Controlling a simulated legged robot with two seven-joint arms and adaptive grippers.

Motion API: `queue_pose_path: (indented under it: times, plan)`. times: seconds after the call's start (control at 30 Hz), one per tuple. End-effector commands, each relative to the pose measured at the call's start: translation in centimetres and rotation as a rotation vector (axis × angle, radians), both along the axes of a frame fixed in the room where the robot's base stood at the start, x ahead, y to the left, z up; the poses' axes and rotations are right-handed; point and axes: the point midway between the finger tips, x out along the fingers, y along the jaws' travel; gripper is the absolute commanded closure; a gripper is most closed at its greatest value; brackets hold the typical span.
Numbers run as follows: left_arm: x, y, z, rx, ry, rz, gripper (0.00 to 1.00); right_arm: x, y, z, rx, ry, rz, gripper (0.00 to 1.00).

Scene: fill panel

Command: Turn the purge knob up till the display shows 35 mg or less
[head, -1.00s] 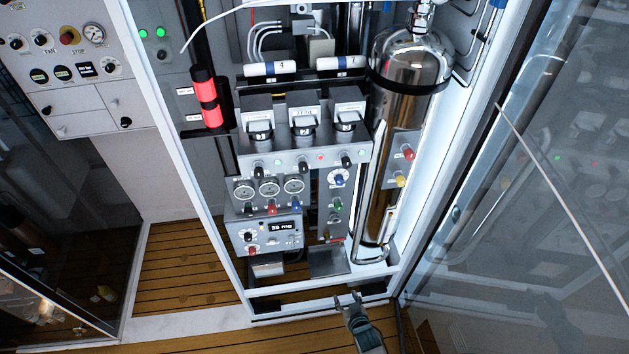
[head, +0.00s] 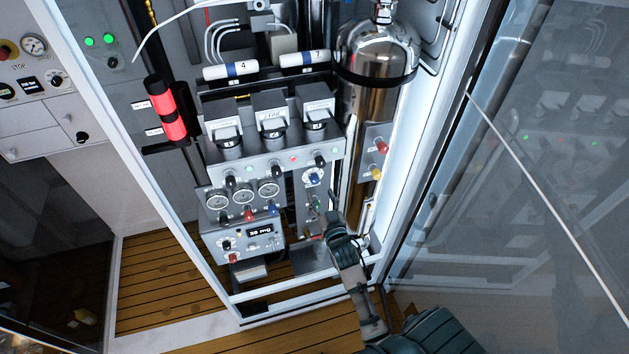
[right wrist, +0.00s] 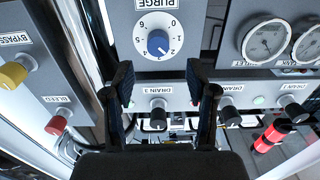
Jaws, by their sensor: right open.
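The purge knob (head: 314,179) is a blue knob on a round white dial on the cabinet's narrow panel. In the right wrist view the knob (right wrist: 158,42) sits close beside the "PURGE" label, with its numbered dial plain around it. The display (head: 261,231) on the lower left box shows a value in mg, in the thirties; its last digit is too small to be sure of. My right gripper (head: 331,214) is in front of the panel, below the knob. In the wrist view its open fingers (right wrist: 159,78) are apart, with the knob between and beyond them, not touched.
A shiny metal cylinder (head: 377,60) stands right of the panel, near red and yellow knobs (head: 378,160). Gauges (head: 243,195) and a row of black drain knobs are close by. The glass door (head: 530,200) stands at the right.

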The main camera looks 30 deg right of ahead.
Motion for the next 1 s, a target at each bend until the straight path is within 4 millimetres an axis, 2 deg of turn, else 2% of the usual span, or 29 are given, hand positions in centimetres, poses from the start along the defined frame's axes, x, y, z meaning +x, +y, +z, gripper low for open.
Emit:
queue_pose_path:
  times: [0.1, 0.3, 0.47, 0.73, 0.77, 0.97, 1.0]
  plan:
    - [0.3, 0.0, 0.3, 0.000, -0.005, 0.000, 0.43, 2.7, -0.7, 0.1, -0.001, -0.001, 0.000, 0.43]
    - [0.6, -0.1, 0.5, -0.001, -0.009, 0.000, 0.43, 5.7, -1.3, 0.1, -0.001, -0.001, 0.000, 0.43]
    - [0.6, -0.1, 0.6, -0.001, -0.010, 0.000, 0.43, 6.6, -1.6, 0.0, -0.001, 0.000, 0.000, 0.43]
    - [0.6, -0.1, 0.6, -0.001, -0.010, 0.000, 0.43, 6.7, -1.6, 0.0, -0.001, 0.000, 0.001, 0.43]
    - [0.6, -0.1, 0.6, -0.001, -0.010, 0.000, 0.43, 6.7, -1.6, 0.0, -0.001, 0.000, 0.001, 0.48]
    - [0.6, 0.0, 0.6, -0.001, -0.009, 0.000, 0.43, 6.8, -1.6, 0.0, -0.001, 0.000, 0.001, 0.98]
    - [0.6, 0.0, 0.6, -0.001, -0.009, 0.000, 0.43, 6.8, -1.6, 0.0, 0.000, 0.000, 0.001, 1.00]
